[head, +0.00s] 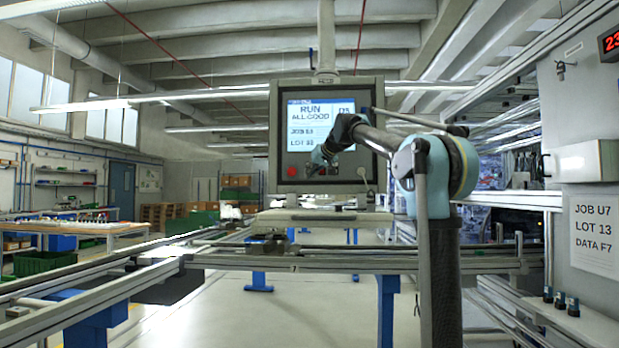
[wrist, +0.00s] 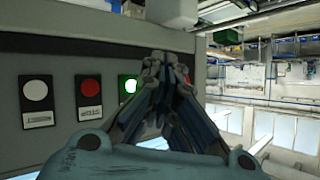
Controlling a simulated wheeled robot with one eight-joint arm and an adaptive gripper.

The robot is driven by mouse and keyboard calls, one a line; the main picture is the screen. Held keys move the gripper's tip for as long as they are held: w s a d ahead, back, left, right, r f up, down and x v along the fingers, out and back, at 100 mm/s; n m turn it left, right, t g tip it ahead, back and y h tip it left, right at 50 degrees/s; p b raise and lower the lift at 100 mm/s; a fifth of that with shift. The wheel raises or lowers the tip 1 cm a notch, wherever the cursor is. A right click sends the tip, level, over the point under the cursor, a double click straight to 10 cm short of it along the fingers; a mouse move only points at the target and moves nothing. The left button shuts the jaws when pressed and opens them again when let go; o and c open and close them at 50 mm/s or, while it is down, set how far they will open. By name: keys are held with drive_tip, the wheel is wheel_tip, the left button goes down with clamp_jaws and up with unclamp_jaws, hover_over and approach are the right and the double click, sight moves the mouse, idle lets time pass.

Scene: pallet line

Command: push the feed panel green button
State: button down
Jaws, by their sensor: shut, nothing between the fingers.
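The feed panel (head: 278,130) is a grey box with a lit screen (head: 315,115), hanging in the middle of the head view. The green button (wrist: 128,86) glows white with a green rim there, partly hidden by my fingers. A red button (wrist: 91,87) and a white button (wrist: 36,90) sit in the same row. My gripper (wrist: 165,62) is shut and empty, its fingertips over the panel beside the green button. In the head view my gripper (head: 312,170) hides part of the button row. I cannot tell if it touches.
Another red part (wrist: 188,76) shows just behind my fingers. In the head view, conveyor rails (head: 360,262) run below the panel. A grey cabinet with a paper sign (head: 596,235) stands at right. A green bin (head: 42,263) is at left.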

drive_tip(key=shift+s, duration=1.1)
